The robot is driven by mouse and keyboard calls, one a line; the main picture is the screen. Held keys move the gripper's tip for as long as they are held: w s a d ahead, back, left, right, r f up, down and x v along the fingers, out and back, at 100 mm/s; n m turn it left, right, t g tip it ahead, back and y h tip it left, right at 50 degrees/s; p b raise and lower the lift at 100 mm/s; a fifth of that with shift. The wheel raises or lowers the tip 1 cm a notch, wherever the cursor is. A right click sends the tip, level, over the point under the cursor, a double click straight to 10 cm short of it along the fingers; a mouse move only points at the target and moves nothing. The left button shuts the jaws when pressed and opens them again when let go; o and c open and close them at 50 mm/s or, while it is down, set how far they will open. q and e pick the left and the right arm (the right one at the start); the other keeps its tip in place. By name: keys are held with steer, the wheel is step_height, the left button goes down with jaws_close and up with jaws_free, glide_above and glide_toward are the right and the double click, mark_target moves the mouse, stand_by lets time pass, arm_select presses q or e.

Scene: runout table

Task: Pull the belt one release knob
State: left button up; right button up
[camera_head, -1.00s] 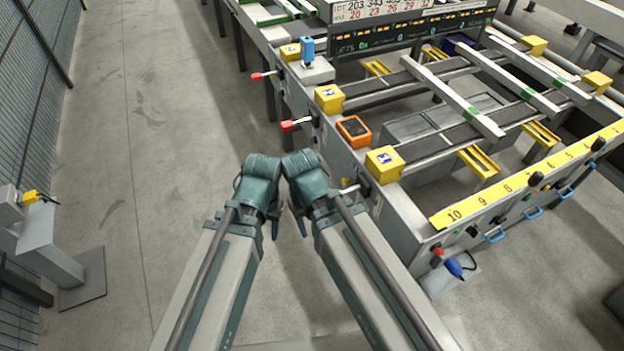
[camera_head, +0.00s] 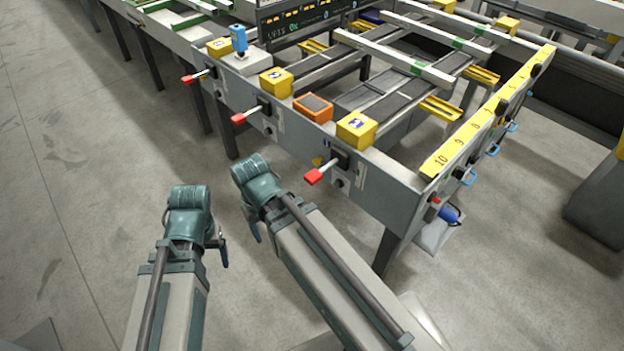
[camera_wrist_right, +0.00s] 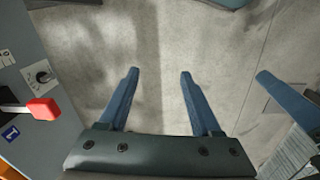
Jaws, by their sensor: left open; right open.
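Several red-tipped knobs on rods stick out from the table's long side in the head view. The nearest red knob (camera_head: 313,177) sits below a yellow box (camera_head: 357,130) with a blue label, too small to read surely. Beyond it are a middle red knob (camera_head: 238,118) and a far one (camera_head: 188,80). The right wrist view shows a red knob (camera_wrist_right: 43,108) at left. My right gripper (camera_wrist_right: 160,72) is open and empty, left of and below the nearest knob in the head view. My left gripper (camera_head: 221,245) is open and farther left, touching none.
The runout table's side panel (camera_head: 385,190) runs along the right of my arms. An orange-framed device (camera_head: 313,107) and a blue device (camera_head: 238,38) sit on top. A yellow numbered scale (camera_head: 470,135) lines the near end. The floor at left is clear.

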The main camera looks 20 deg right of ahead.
steer(key=w+d+f+m+t+h+b, duration=0.1)
steer(key=w+d+f+m+b, duration=0.15)
steer(key=d+f+b, duration=0.45)
steer(key=w+d+f+m+h+b, duration=0.15)
steer(key=w+f+b, duration=0.25)
steer(key=f+b, duration=0.6)
arm_select(q)
step_height(320, 180, down, 19)
steer(key=p, duration=0.1)
arm_select(e)
steer(key=w+d+r+m+t+h, duration=0.3)
steer(key=w+r+m+h, duration=0.6)
steer(key=w, duration=0.6)
step_height(320, 180, up, 3)
steer(key=d+m, duration=0.1)
steer(key=m, duration=0.2)
steer(key=shift+t+h, duration=0.3)
steer(key=shift+h, duration=0.05)
steer(key=shift+f, duration=0.2)
